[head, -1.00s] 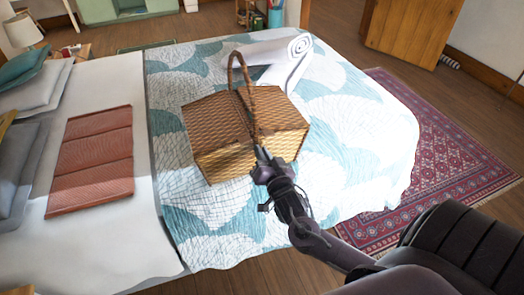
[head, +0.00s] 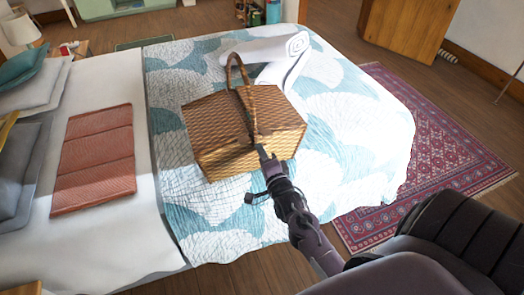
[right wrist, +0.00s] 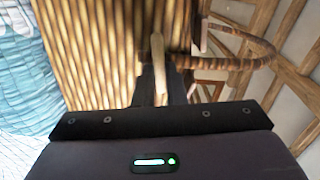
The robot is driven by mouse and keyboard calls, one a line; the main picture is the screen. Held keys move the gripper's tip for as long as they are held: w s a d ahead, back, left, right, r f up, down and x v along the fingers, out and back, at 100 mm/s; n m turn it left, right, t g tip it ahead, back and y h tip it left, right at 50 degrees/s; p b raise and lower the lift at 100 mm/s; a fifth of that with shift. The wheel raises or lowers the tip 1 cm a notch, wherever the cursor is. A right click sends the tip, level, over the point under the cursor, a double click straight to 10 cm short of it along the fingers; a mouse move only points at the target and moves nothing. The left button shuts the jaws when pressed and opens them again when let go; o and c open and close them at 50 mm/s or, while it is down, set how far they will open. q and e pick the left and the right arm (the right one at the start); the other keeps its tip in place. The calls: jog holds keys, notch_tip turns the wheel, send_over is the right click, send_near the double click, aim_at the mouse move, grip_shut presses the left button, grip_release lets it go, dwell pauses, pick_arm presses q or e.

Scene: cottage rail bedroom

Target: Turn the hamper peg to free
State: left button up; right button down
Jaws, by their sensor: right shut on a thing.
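The wicker hamper (head: 215,120) sits on the bed with its lid down and its arched handle (head: 229,75) standing up. My right gripper (head: 262,152) is at the hamper's near front side. In the right wrist view, the pale wooden peg (right wrist: 158,62) stands between the dark fingers of my right gripper (right wrist: 161,82), which are shut on it, against the woven hamper wall (right wrist: 95,50). The handle's curve (right wrist: 270,52) shows to the right there. The fingers hide part of the peg. My left gripper is out of view.
The hamper rests on a teal and white quilt (head: 340,150). A rolled white blanket (head: 275,48) lies behind it. A folded rust-coloured cloth (head: 95,155) and pillows are to the left. A red patterned rug (head: 440,150) lies right of the bed.

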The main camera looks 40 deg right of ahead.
jog(key=shift+m+p, duration=0.3)
jog(key=shift+m, duration=0.7)
jog(key=c, duration=1.5)
grip_release()
jog(key=shift+f, duration=0.1)
jog(key=shift+s, duration=0.1)
jog(key=b+v, duration=0.1)
jog(key=v, duration=0.6)
jog(key=shift+s+a, duration=0.1)
jog(key=shift+s, duration=0.2)
